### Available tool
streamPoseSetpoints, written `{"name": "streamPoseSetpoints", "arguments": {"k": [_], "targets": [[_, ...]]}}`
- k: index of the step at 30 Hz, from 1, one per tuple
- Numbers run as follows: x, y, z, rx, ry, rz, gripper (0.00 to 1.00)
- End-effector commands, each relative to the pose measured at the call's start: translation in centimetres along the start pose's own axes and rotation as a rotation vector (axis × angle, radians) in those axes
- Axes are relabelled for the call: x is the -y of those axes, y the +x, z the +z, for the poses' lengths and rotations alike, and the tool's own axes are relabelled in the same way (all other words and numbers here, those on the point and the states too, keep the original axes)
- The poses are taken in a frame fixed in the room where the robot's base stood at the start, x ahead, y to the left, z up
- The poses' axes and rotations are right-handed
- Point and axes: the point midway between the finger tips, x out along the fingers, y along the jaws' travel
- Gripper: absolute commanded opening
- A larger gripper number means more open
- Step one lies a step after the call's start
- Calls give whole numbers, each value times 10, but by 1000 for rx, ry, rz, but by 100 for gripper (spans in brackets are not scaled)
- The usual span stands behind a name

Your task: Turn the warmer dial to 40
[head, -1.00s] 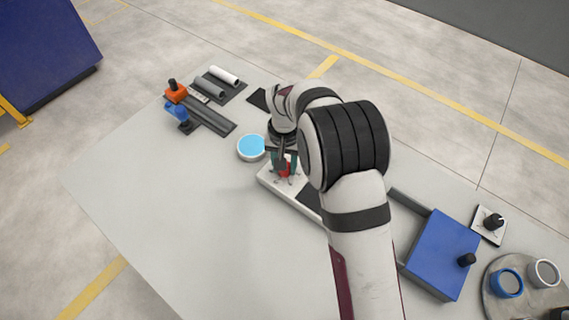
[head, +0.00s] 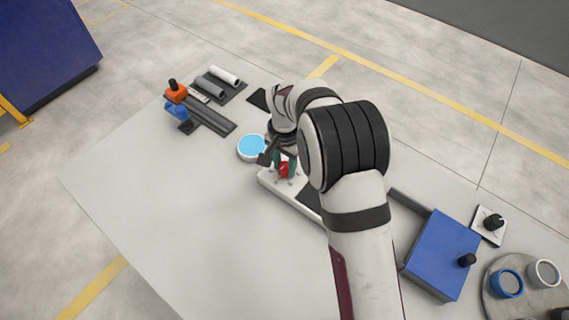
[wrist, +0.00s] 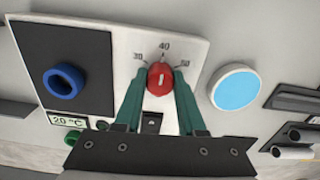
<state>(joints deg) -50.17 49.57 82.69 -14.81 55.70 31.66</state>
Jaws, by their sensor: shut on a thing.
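The red warmer dial (wrist: 160,77) sits on a white panel (wrist: 190,35) marked 30, 40 and 50. Its short white line appears to point roughly up toward the 40 mark; the exact angle is hard to read. My gripper (wrist: 159,75) is shut on the dial, with one teal finger on each side. In the head view the dial (head: 284,170) shows between the fingers, and my gripper (head: 283,165) is over the warmer (head: 266,183). A small display (wrist: 68,121) on the warmer reads 20 °C.
A blue ring (wrist: 63,80) sits on the warmer's black plate (wrist: 95,50). A round dish with a light blue top (head: 251,147) stands close beside the warmer. Pipes and clamps (head: 205,95) lie at the back left; a blue box (head: 440,255) is at the right. The table's left is clear.

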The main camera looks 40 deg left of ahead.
Motion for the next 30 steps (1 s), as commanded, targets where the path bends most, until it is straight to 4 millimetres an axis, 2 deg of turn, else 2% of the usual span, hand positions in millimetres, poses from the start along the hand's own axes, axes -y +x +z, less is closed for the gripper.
{"name": "streamPoseSetpoints", "arguments": {"k": [7, 8, 12, 20, 23, 26, 30], "targets": [[0, 0, 0, 1, 0, 0, 0], [0, 0, 0, 1, 0, 0, 44], [0, 0, 0, 1, 0, 0, 69], [0, 0, 0, 0, -1, 0, 69], [0, -6, 0, 0, 0, -1, 69], [1, -24, 0, -2, 0, -2, 69], [1, -63, -1, -4, 0, -4, 69]]}}
